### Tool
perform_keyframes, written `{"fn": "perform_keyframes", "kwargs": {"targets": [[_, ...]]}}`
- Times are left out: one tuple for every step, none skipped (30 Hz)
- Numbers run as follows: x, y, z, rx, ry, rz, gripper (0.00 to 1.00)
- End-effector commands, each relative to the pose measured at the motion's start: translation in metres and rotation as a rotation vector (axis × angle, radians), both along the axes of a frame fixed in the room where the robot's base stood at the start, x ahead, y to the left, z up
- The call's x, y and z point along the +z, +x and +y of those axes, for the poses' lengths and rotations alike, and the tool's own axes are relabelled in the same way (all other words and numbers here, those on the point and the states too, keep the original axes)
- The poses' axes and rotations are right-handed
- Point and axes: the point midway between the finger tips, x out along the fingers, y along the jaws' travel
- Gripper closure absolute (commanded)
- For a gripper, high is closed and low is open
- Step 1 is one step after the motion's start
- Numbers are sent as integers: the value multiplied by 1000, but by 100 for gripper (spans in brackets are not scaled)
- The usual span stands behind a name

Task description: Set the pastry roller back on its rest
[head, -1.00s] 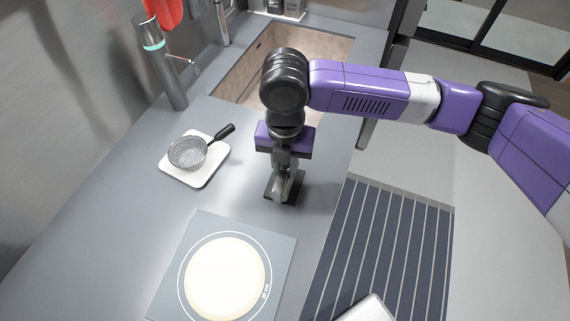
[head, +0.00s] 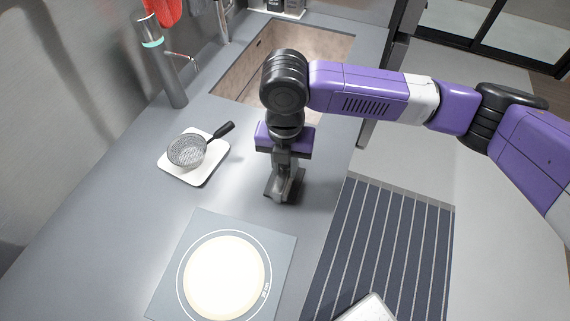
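My gripper (head: 284,192) points down at the grey counter (head: 120,215), between the white board and the pastry mat, close to the counter's right edge. Its fingers look close together, but the wrist above and the dark shapes at the tips keep me from telling whether they are open or shut on something. I cannot make out the pastry roller or its rest; the arm may hide them. The mat (head: 281,252) carries a round pale sheet of dough (head: 225,277) inside a printed ring.
A strainer (head: 187,151) with a black handle lies on a white board (head: 208,172) left of my gripper. The sink (head: 325,52) and tap (head: 165,65) are behind. A striped runner (head: 385,245) covers the floor at right. The counter's left front is clear.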

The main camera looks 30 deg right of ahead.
Motion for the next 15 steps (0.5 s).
{"fn": "perform_keyframes", "kwargs": {"targets": [[0,0,0,0,1,-1,67],[0,0,0,0,1,-1,61],[0,0,0,0,1,-1,53],[0,0,0,0,1,-1,52],[0,0,0,0,1,-1,52],[0,0,0,0,1,-1,52],[0,0,0,0,0,0,52],[0,0,0,0,0,0,52],[0,0,0,0,0,0,52],[0,0,0,0,0,0,52],[0,0,0,0,1,1,52],[0,0,0,0,0,0,52],[1,0,0,0,0,0,52],[2,0,0,0,0,0,52],[5,0,0,1,0,0,52]]}}
